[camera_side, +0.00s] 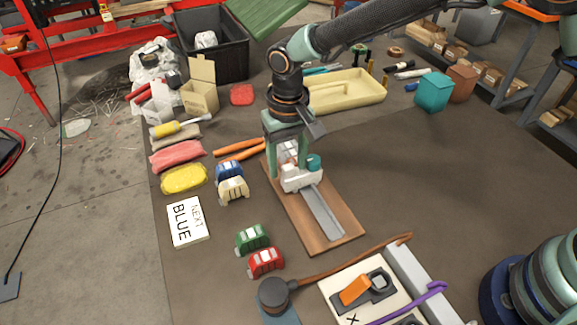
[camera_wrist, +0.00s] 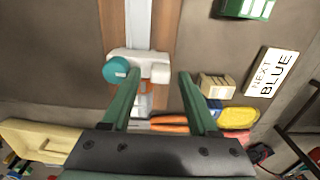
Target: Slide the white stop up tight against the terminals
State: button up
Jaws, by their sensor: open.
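The white stop (camera_side: 301,182) sits across the metal rail (camera_side: 325,215) on the wooden board. Its teal knob shows in the wrist view (camera_wrist: 116,70), at the left end of the white stop body (camera_wrist: 158,66). My gripper (camera_wrist: 158,76) is open, with green fingers apart and nothing held between them. It is over the rail close to the stop; whether a finger touches the stop is unclear. An orange piece (camera_wrist: 147,87) and pale pieces on the rail lie between the fingers beyond the stop, partly hidden by my gripper in the side view.
Loose blue (camera_side: 229,170), beige (camera_side: 233,190), green (camera_side: 252,238) and red (camera_side: 265,262) blocks lie left of the board. A "NEXT BLUE" card (camera_side: 187,220) lies farther left. A cream tray (camera_side: 345,92) stands behind. The rail's near end is bare.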

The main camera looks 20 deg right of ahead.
notch_tip(320, 180, up, 12)
dwell(0.6)
jog(key=s+d+r+t, duration=0.1)
jog(key=d+r, duration=0.3)
jog(key=d, duration=0.3)
jog(key=s+d+r+t, duration=0.1)
jog(key=s+d+r, duration=0.15)
jog(key=d, duration=0.45)
jog(key=s+d+t, duration=0.3)
jog(key=s+d, duration=0.6)
jog(key=d, duration=0.4)
jog(key=shift+f+t, duration=0.25)
jog(key=shift+t, duration=0.05)
